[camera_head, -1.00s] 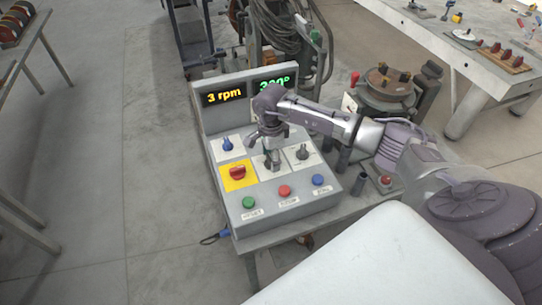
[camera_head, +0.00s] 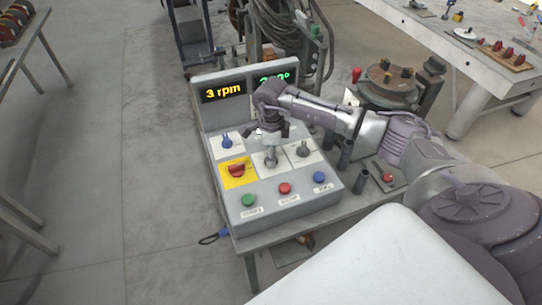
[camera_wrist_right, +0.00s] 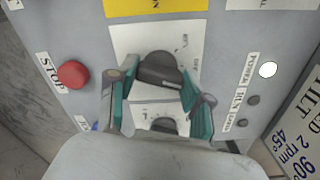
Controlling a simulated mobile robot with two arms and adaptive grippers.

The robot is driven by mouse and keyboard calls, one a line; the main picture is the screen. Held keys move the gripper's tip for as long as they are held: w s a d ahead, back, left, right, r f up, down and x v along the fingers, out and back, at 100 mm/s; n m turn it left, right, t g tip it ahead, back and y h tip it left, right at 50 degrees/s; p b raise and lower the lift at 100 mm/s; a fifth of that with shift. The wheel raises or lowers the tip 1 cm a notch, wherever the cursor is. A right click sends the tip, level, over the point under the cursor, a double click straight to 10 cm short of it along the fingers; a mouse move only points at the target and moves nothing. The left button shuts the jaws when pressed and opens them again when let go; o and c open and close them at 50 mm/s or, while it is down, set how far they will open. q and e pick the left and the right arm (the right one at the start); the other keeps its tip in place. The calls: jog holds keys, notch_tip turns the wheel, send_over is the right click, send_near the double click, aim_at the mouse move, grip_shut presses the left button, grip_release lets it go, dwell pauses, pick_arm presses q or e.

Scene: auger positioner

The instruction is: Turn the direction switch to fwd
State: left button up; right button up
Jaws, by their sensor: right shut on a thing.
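The grey control console (camera_head: 290,212) stands on a table. On its middle white plate (camera_head: 262,163) is a dark rotary knob, seen in the right wrist view (camera_wrist_right: 160,70) with small printed labels I cannot read surely. My right gripper (camera_head: 270,158) comes down on this knob from above. In the right wrist view its teal fingers (camera_wrist_right: 165,90) stand on either side of the knob, shut on it. In the head view the gripper largely hides the knob. My left gripper is not in view.
Close by are a second dark knob (camera_head: 303,151), a blue knob (camera_head: 227,142), a red switch on yellow (camera_head: 237,170), and green (camera_head: 248,200), red (camera_head: 285,188) and blue (camera_head: 319,177) buttons. The left display (camera_head: 222,92) reads 3 rpm. A round turntable (camera_head: 388,85) stands behind.

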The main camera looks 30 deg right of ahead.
jog(key=m+b, duration=0.1)
jog(key=m, duration=0.3)
jog(key=shift+m+b, duration=0.3)
jog(key=shift+m, duration=0.1)
dwell(0.4)
jog(key=o, duration=1.2)
jog(key=shift+c, duration=0.2)
notch_tip(320, 180, up, 12)
